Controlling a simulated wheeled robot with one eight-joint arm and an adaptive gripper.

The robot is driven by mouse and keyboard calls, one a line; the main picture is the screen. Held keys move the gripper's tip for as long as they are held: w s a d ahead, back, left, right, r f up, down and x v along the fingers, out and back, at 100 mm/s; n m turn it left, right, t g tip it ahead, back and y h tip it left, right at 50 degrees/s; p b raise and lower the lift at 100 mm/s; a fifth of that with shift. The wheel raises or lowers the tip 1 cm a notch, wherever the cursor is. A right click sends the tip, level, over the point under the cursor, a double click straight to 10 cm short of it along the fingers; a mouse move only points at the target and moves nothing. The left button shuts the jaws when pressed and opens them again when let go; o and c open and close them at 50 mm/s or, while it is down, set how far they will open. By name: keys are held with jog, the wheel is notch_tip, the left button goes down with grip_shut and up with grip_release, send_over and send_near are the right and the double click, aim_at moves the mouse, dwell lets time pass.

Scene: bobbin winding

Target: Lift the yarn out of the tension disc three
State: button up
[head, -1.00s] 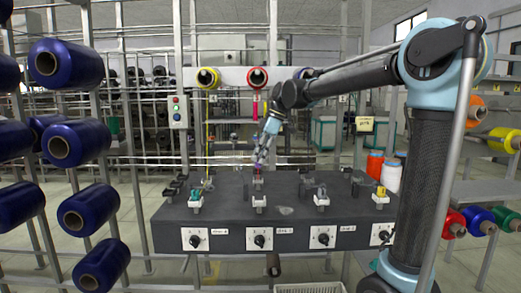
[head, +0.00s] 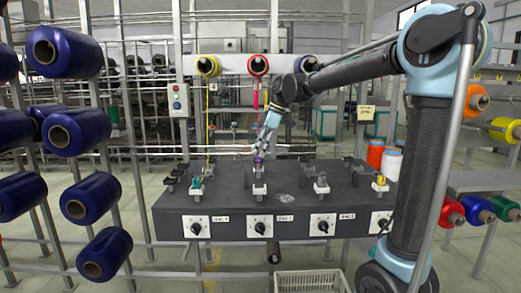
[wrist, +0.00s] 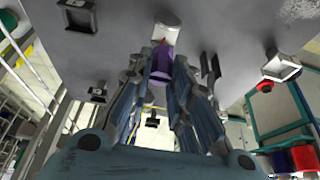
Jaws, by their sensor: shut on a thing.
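My gripper (head: 262,148) points down over the middle of the dark bench (head: 240,205). Its fingers (wrist: 160,95) are closed around a purple piece (wrist: 161,63), which also shows just below the fingertips in the head view (head: 258,160). In the wrist view the purple piece is right beside a white tension block (wrist: 165,28) with a small red tip; whether they touch is unclear. A white block (head: 259,190) stands at the bench front edge below the gripper, above a dial. No separate strand of yarn is clear at the fingers. The dial labels are too small to read.
Other white blocks (head: 321,187) and a green piece (head: 196,184) stand along the bench. Blue spools (head: 75,131) crowd the left. A white basket (head: 310,282) is below the bench.

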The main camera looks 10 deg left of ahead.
jog(key=shift+f, duration=1.65)
jog(key=shift+r, duration=0.15)
jog(key=shift+r, duration=1.35)
jog(key=shift+r, duration=0.15)
jog(key=shift+r, duration=1.35)
